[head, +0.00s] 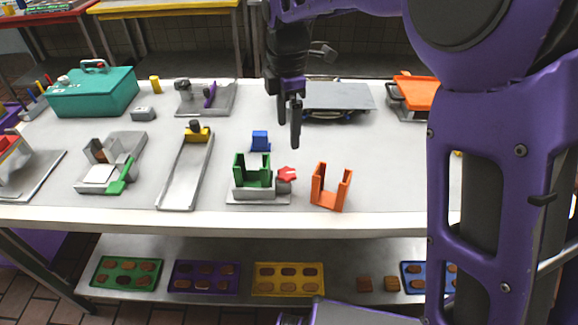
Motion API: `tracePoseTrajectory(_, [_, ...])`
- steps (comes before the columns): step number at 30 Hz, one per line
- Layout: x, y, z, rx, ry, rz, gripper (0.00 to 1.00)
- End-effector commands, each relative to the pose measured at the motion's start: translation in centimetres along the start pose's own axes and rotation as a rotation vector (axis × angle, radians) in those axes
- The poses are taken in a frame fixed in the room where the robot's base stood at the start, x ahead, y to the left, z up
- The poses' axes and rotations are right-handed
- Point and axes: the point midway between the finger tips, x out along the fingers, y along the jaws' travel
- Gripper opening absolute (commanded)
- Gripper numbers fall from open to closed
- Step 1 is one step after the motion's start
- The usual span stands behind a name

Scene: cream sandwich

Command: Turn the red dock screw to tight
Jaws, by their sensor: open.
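The red dock screw (287,173) is a star-shaped knob on top of a grey post at the right side of the dock (240,197). The dock is a grey base near the table's front edge, with a green U-shaped holder (252,178) on it. My gripper (289,122) points down with its two dark fingers apart and nothing between them. In the picture it hangs above and slightly behind the red screw, clear of it. How far the screw is turned cannot be told.
An orange U-shaped piece (331,189) stands close to the right of the screw. A blue block (260,141) is behind the dock. A grey tray with a yellow slider (188,168) lies to the left. A grey flat plate (339,97) is behind my gripper. Open table (385,160) lies at right.

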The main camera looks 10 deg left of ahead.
Motion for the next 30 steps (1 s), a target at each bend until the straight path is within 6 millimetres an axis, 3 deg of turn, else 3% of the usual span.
tracePoseTrajectory(1, [1.5,-0.1,0.0,0.0,0.0,-0.006,0.89])
tracePoseTrajectory(6, [5.2,-0.1,0.0,0.0,-0.001,-0.005,0.89])
tracePoseTrajectory(15, [10.5,0.0,0.0,0.0,0.0,-0.002,0.89])
tracePoseTrajectory(21, [11.8,0.0,0.1,0.0,-0.001,0.0,0.89])
tracePoseTrajectory(30, [11.9,0.0,0.1,0.001,-0.001,0.0,0.87])
